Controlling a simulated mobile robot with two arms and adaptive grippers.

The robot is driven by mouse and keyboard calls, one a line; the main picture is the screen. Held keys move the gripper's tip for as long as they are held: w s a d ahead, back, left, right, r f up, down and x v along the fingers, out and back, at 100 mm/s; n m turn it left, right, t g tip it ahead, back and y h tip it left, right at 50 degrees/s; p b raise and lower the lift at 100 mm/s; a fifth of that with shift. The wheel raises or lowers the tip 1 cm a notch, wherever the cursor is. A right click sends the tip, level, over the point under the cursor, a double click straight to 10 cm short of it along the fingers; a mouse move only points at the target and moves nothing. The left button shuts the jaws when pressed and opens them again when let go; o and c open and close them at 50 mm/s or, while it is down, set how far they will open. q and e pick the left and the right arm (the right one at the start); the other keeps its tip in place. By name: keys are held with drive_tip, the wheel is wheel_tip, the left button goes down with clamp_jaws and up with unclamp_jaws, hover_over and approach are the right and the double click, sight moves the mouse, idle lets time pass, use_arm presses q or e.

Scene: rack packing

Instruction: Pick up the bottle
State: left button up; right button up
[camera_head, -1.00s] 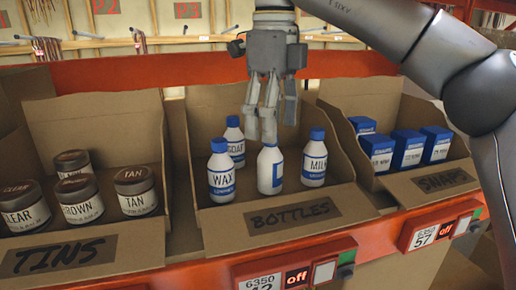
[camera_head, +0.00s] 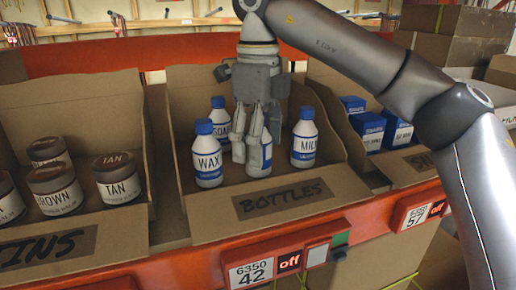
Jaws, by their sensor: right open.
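Several white bottles with blue caps stand upright in the cardboard box labelled BOTTLES (camera_head: 190,105). The WAX bottle (camera_head: 208,160) is at the left front, the MILK bottle (camera_head: 304,142) at the right, and another bottle (camera_head: 219,118) behind the WAX one. A middle bottle (camera_head: 264,163) is partly hidden behind my right gripper (camera_head: 251,150). That gripper points down from above, its fingers open and low around or just in front of this bottle's upper part. I cannot tell whether they touch it. My left gripper is not in view.
A box of tins (camera_head: 75,245) stands to the left and a box of blue snap packs (camera_head: 372,130) to the right. The orange shelf edge (camera_head: 200,265) runs along the front. Neighbouring bottles and cardboard walls leave little room around the gripper.

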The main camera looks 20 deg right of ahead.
drive_tip(key=shift+d+f, duration=0.1)
drive_tip(key=shift+f, duration=1)
drive_tip(key=c, duration=1.1)
drive_tip(key=shift+c, duration=0.3)
drive_tip(key=shift+r, duration=0.2)
